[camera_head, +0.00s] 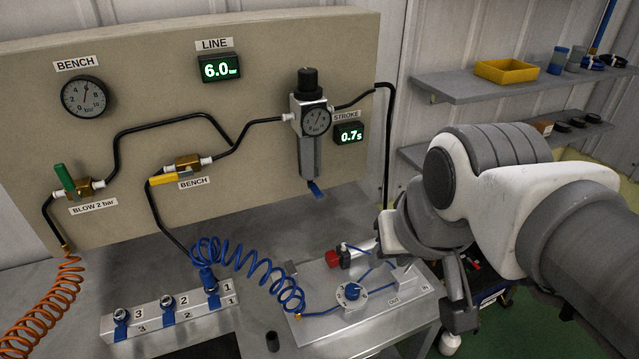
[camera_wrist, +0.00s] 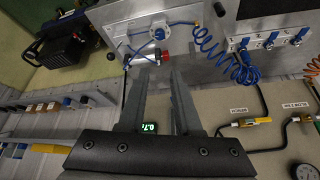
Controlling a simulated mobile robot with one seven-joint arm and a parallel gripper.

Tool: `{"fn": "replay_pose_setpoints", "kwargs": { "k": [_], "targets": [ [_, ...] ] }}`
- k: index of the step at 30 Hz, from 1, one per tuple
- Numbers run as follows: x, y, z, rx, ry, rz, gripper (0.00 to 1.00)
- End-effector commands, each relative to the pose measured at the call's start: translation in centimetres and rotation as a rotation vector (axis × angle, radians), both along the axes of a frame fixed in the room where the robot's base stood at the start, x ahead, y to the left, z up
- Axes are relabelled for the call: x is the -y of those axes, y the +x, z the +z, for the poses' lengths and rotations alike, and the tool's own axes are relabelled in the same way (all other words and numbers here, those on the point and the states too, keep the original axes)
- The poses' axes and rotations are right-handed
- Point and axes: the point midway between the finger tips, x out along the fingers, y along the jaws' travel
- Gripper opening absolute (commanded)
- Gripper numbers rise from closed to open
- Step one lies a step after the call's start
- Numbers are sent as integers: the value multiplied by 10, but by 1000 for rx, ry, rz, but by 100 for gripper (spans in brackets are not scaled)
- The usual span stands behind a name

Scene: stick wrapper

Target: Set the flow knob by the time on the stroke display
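The flow knob (camera_head: 352,292) is a blue knob on a round white dial, set on a light plate on the bench. It also shows in the wrist view (camera_wrist: 159,34), beyond my fingertips. The stroke display (camera_head: 349,134) on the panel reads 0.7 s in green; it shows small between my fingers in the wrist view (camera_wrist: 149,127). My gripper (camera_head: 425,272) is above the plate's right side, apart from the knob. In the wrist view its two fingers (camera_wrist: 157,72) stand apart with nothing held.
A coiled blue hose (camera_head: 248,262) runs to the plate's left. Numbered couplings (camera_head: 168,309) stand at the left front. The line display (camera_head: 219,68) reads 6.0. A regulator (camera_head: 311,125) hangs on the panel.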

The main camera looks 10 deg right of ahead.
Motion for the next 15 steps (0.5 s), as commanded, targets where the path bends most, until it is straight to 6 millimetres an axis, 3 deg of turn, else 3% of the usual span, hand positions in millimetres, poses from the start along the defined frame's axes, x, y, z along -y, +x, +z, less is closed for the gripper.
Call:
{"fn": "replay_pose_setpoints", "kwargs": {
  "k": [1,6,15],
  "targets": [
    [0,6,-4,-23,21,-47,43],
    [0,37,-15,-125,129,-322,72],
    [1,102,-52,-295,276,-893,72]
  ]
}}
